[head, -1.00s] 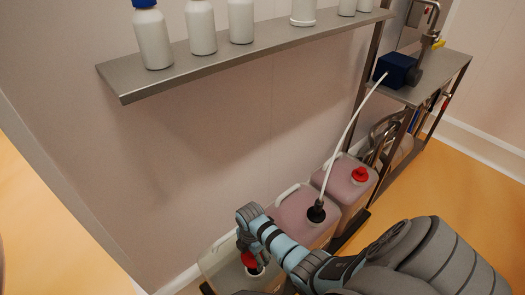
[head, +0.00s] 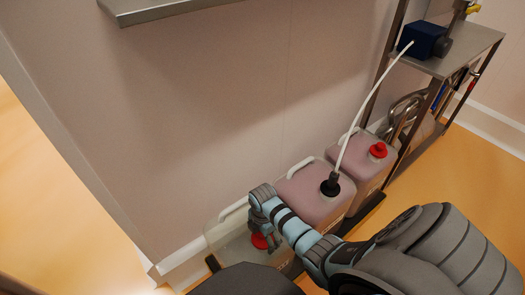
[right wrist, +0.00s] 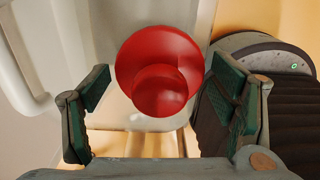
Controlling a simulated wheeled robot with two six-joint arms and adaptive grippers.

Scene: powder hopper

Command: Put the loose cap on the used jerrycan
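The used jerrycan (head: 228,240), pale and nearly clear, stands leftmost in the row by the wall, partly hidden by my right arm. A red cap (head: 259,241) shows at its top, below my right gripper (head: 268,228). In the right wrist view the red cap (right wrist: 160,72) faces the camera with its round knob, over the pale can top. The open fingers of my right gripper (right wrist: 150,105) stand on either side of it. A gap shows at the left finger; the right finger is close to the cap. Whether the cap is fully seated is hidden. My left gripper is not in view.
A pink jerrycan (head: 312,200) with a black fitting (head: 331,184) and white hose (head: 352,130) stands next to it. Another pink jerrycan (head: 368,165) with a red cap is beyond. The hose runs to a blue box (head: 424,40) on a metal stand. Open floor lies right.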

